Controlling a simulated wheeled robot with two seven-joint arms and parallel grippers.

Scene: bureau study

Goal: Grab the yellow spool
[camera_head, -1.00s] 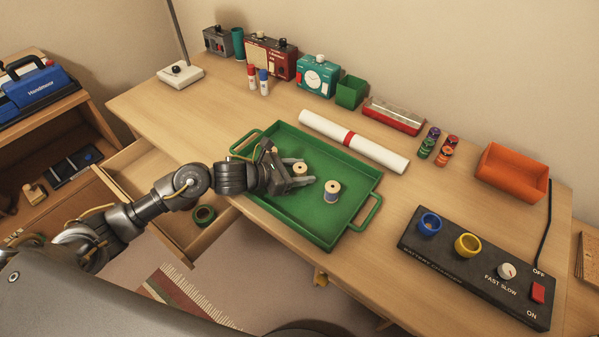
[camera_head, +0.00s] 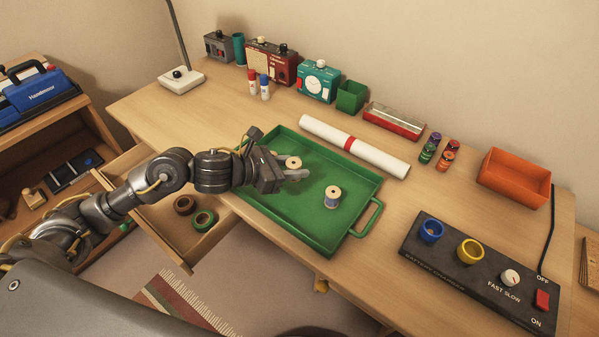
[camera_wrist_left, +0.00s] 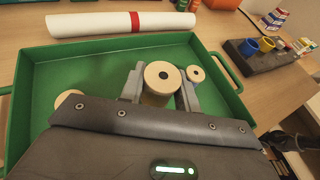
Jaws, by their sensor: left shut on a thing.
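My left gripper (camera_head: 288,172) is over the green tray (camera_head: 290,218), with its fingers shut on a spool with a pale wooden top (camera_head: 294,162). In the left wrist view this spool (camera_wrist_left: 163,77) sits upright between the two fingers (camera_wrist_left: 160,88). What shows of its thread looks yellowish, and it appears raised above the tray floor. A second spool (camera_head: 332,197), with greyish-blue thread, stands in the tray to the right of the gripper. A third pale disc, likely another spool (camera_wrist_left: 68,101), is partly hidden behind the gripper body in the wrist view.
A white roll with a red band (camera_head: 355,146) lies behind the tray. A black charger panel (camera_head: 480,275) is at the right, near an orange bin (camera_head: 513,179). An open drawer (camera_head: 175,225) holding tape rolls is below my left arm.

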